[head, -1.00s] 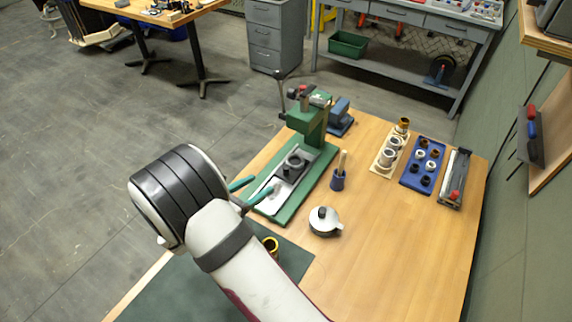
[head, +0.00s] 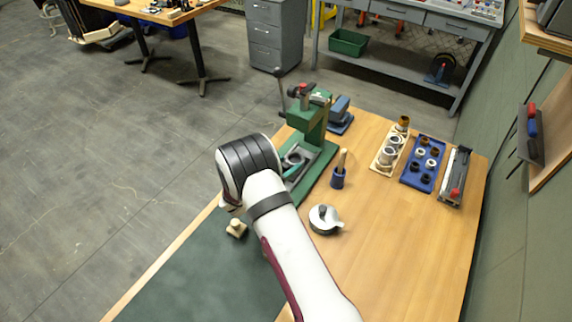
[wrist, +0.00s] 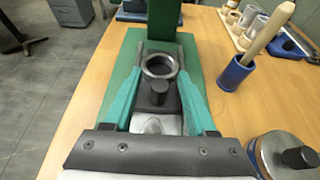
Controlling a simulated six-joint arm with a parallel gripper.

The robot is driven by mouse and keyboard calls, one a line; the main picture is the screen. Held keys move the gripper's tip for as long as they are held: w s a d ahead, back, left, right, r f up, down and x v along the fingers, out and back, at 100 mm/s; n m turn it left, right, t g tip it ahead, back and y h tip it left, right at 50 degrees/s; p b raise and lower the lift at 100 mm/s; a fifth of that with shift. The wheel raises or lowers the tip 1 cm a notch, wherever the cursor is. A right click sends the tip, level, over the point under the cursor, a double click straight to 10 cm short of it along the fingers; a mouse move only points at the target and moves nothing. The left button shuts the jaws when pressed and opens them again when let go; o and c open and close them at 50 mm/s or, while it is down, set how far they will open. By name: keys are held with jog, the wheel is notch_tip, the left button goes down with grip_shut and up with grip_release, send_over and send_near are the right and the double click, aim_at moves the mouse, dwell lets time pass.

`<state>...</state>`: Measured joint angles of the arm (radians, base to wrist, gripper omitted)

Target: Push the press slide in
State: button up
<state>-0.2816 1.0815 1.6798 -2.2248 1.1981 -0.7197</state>
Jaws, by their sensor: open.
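The green press (head: 308,118) stands at the far left of the wooden bench. Its slide (wrist: 150,124) is a grey plate with a black knob (wrist: 158,92) and, beyond that, a dark metal ring (wrist: 159,66). In the head view my arm hides the slide's near part. My gripper (wrist: 160,50) is open. Its two teal fingers lie along either side of the knob and ring, pointing toward the press column. I cannot tell whether they touch the slide. The near end of the slide is hidden under the gripper body.
Right of the press stand a blue holder (head: 338,181) with a wooden handle and a round lidded metal pot (head: 324,219). A blue tray (head: 415,183) of rings is further right. A wooden piece (head: 237,228) sits on the dark green mat (head: 190,280).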

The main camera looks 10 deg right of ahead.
grip_shut()
dwell(1.4)
